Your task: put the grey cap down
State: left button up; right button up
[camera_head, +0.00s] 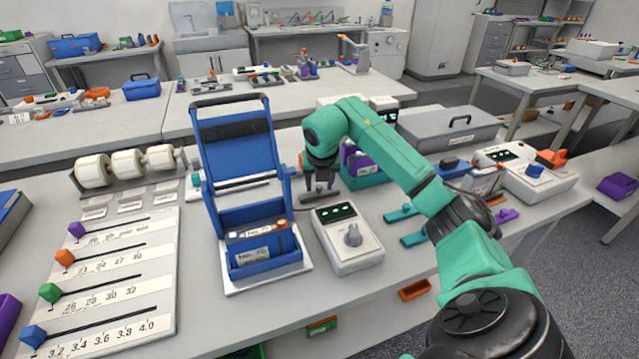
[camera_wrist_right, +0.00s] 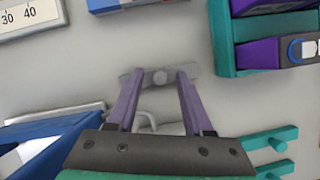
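The grey cap (camera_head: 320,195) is a flat bar with a small round knob, between the open blue case and the teal holder. In the right wrist view the knob of the cap (camera_wrist_right: 160,77) shows in the gap between the two purple fingers, with clear space on both sides. The bar runs out past both fingertips. My right gripper (camera_wrist_right: 159,78) is open, pointing down at the cap; it also shows in the head view (camera_head: 320,182). I cannot tell whether the cap touches the table. My left gripper is not in view.
The open blue case (camera_head: 262,262) stands at left, its lid (camera_head: 232,150) upright. A white device with a knob (camera_head: 347,250) is in front of the cap. The teal holder (camera_wrist_right: 226,50) with purple parts is close on the right. Teal pegged parts (camera_wrist_right: 270,142) lie nearby.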

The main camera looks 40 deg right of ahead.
jog(key=v, duration=1.2)
jog(key=shift+r, duration=0.15)
